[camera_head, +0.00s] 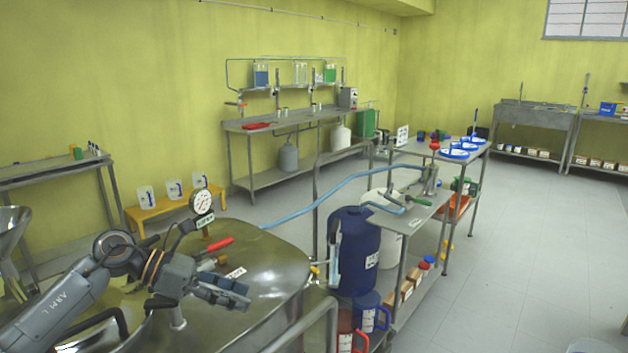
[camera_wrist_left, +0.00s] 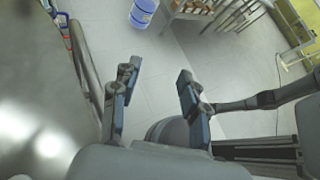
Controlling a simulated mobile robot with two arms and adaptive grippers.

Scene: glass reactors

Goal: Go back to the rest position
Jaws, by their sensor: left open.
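My left gripper (camera_head: 222,291) is above the steel reactor lid (camera_head: 262,260) in the head view, with its arm coming in from the left. Its fingers are apart and nothing is between them. In the left wrist view the open fingers (camera_wrist_left: 155,100) show against the grey floor, with the reactor's shiny curved wall at the left. A red-handled valve (camera_head: 218,245) and a round pressure gauge (camera_head: 202,202) stand on the lid just behind the gripper. My right gripper is not seen in the head view.
A blue hose (camera_head: 330,190) runs from the reactor to a pump on a steel cart (camera_head: 425,215). A blue drum (camera_head: 355,250) and metal rails stand right of the reactor. A blue-and-white bucket (camera_wrist_left: 143,12) shows in the wrist view.

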